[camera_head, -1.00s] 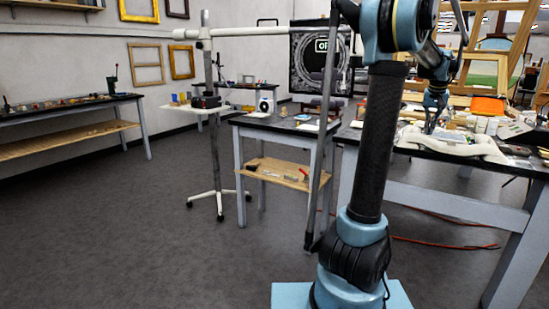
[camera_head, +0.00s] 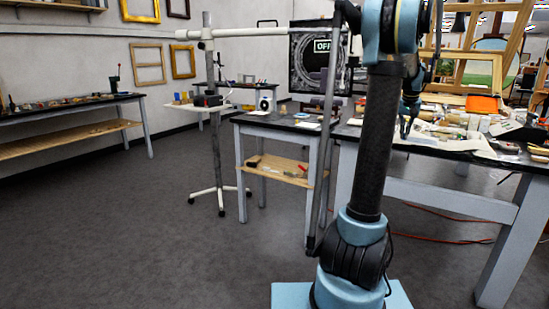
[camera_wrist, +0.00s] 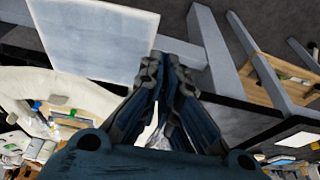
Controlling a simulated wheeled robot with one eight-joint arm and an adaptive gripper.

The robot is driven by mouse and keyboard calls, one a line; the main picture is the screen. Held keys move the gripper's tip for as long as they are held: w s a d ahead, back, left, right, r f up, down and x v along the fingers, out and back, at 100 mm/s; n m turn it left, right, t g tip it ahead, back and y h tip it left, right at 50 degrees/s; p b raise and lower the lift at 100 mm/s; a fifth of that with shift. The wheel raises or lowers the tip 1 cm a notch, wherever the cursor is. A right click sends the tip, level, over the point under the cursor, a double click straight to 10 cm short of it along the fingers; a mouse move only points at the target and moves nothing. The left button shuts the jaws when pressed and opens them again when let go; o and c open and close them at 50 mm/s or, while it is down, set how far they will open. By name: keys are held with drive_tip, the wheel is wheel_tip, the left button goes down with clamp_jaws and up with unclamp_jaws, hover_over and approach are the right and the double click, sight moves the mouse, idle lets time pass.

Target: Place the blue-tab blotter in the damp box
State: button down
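My gripper (camera_head: 406,128) is low over the near left part of the right-hand worktable. A small blue spot (camera_wrist: 37,104), possibly the blue tab, shows at the left of the wrist view beside green and yellow bits inside a pale curved rim (camera_wrist: 18,84). It lies to the left of my fingers and apart from them. I cannot make out the blotter itself or identify the damp box with certainty.
The worktable is crowded, with an orange item (camera_head: 482,104) at the back. A smaller side table (camera_head: 262,121) stands to the left. Open grey floor (camera_head: 130,220) lies at the left.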

drive_tip(key=w+a+f+n, duration=0.1)
drive_tip(key=w+a+f, duration=0.4)
drive_tip(key=a, duration=0.7)
drive_tip(key=w+a+f+n, duration=0.1)
drive_tip(key=w+a+f, duration=0.2)
drive_tip(key=a+f, duration=0.7)
drive_tip(key=w+a+f, duration=0.2)
drive_tip(key=w+a, duration=0.2)
drive_tip(key=a, duration=1.1)
drive_tip(key=s+f+n, duration=0.2)
drive_tip(key=s+f, duration=0.2)
drive_tip(key=f, duration=0.6)
drive_tip(key=s+f+n+y, duration=0.1)
drive_tip(key=s+f, duration=0.4)
drive_tip(key=f, duration=0.5)
drive_tip(key=shift+s+f+n+y, duration=0.15)
drive_tip(key=shift+s+n+y, duration=0.15)
drive_tip(key=shift+n, duration=0.1)
